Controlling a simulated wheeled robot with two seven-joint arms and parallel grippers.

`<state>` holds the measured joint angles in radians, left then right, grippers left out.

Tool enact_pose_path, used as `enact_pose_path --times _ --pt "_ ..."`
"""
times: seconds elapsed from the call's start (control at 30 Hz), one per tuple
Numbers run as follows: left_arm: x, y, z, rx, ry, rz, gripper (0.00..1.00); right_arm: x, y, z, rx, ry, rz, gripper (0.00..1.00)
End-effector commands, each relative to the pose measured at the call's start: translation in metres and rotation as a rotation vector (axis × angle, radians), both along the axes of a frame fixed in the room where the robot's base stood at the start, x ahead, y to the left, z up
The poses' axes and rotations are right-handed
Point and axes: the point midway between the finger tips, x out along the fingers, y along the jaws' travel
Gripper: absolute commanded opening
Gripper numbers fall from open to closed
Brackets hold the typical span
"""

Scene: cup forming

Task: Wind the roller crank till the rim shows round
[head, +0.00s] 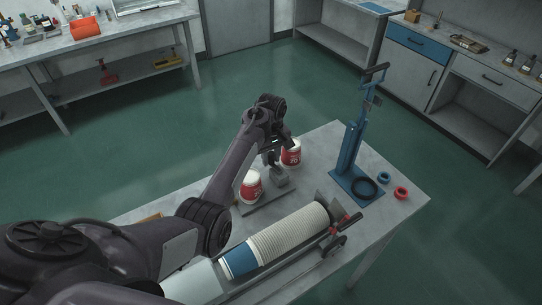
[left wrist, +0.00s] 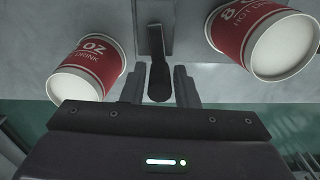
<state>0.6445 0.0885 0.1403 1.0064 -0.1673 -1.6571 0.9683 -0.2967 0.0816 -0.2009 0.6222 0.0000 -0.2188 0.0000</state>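A small grey device on a flat base plate (head: 262,201) stands on the table between two red-and-white paper cups; I take it for the roller. One cup (head: 251,187) is in front and the other (head: 291,153) behind; in the left wrist view they show at left (left wrist: 88,66) and right (left wrist: 262,40). My left gripper (head: 271,158) is over the device. In the left wrist view a dark crank handle (left wrist: 160,78) lies between the fingers (left wrist: 159,84), with narrow gaps at its sides. The fingers look open. The right gripper is out of view.
A long stack of white cups (head: 288,235) lies in a rack at the table's front. A blue upright press (head: 349,150), a dark ring (head: 364,189) and red rings (head: 401,192) are at right. Benches line the walls; the green floor between is clear.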

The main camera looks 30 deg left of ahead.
Motion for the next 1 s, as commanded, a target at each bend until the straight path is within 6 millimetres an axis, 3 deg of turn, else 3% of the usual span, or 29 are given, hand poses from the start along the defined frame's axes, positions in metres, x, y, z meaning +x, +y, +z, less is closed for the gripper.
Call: enact_pose_path --times 0.03,0.2,0.57,1.0 --pt "0.000 0.000 0.000 0.000 0.000 0.000 0.20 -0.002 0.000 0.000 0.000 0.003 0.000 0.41" --pt "0.000 0.000 0.000 0.000 0.000 0.000 0.00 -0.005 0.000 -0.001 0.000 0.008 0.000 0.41" --pt "0.002 -0.001 0.000 -0.001 -0.001 -0.058 0.00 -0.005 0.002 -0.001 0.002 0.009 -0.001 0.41" --pt "0.014 -0.010 0.001 0.000 -0.001 -0.403 0.00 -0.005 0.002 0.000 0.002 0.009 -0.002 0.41"
